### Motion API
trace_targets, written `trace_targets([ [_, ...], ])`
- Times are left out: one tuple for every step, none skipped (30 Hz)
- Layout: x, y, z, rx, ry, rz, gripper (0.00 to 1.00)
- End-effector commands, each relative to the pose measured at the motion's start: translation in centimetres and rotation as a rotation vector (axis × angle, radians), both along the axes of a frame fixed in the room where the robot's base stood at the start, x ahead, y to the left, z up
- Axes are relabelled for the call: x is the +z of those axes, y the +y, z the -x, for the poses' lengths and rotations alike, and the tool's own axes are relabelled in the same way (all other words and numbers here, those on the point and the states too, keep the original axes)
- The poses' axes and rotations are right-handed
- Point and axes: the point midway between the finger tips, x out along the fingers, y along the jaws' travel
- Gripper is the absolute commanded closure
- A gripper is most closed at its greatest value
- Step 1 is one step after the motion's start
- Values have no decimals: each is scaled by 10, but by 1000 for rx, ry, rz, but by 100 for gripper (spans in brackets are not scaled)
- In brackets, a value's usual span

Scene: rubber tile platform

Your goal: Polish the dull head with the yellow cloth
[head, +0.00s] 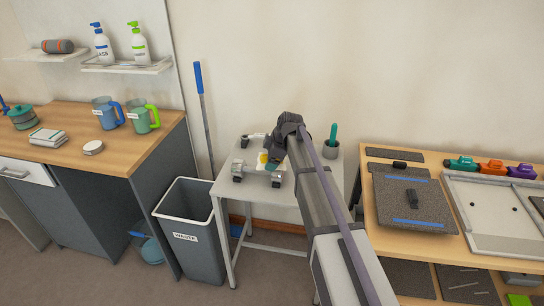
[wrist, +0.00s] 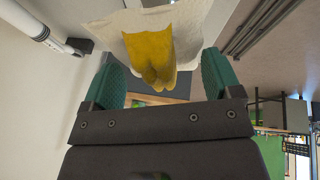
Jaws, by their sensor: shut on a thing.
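My gripper (head: 271,163) is over the left part of the small white table. The yellow cloth (head: 263,157) shows at its fingertips. In the wrist view, the yellow cloth (wrist: 155,50) hangs bunched between the two teal fingers of my gripper (wrist: 165,80), which is shut on it. A crumpled off-white sheet-like piece (wrist: 110,32) spreads around the cloth. Small pale fittings with dark parts lie around the gripper: one at the left (head: 238,170), one in front (head: 277,179) and one behind (head: 257,137). I cannot tell which is the dull head. My arm hides part of the table.
The white table (head: 222,188) also holds a dark grey cup (head: 331,149) with a teal-handled tool. A waste bin (head: 188,230) and a blue-handled pole (head: 203,110) stand at its left. A wooden bench (head: 372,222) with a grey board and trays is at the right.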

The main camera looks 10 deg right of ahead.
Motion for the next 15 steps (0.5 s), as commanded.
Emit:
trace_targets([
  [14,1,2,0,0,0,39],
  [18,1,3,0,0,0,39],
  [23,1,4,0,0,0,39],
  [27,2,5,0,0,0,39],
  [30,2,5,0,0,0,39],
  [32,2,6,0,0,0,39],
  [33,2,6,0,0,0,39],
  [33,3,7,0,0,0,39],
  [32,3,7,0,0,0,39],
  [31,3,7,0,0,0,39],
  [31,3,6,0,0,0,39],
  [30,3,6,0,0,0,39],
  [30,3,6,0,0,0,39],
  [30,3,6,0,0,0,39],
  [31,3,6,0,0,0,39],
])
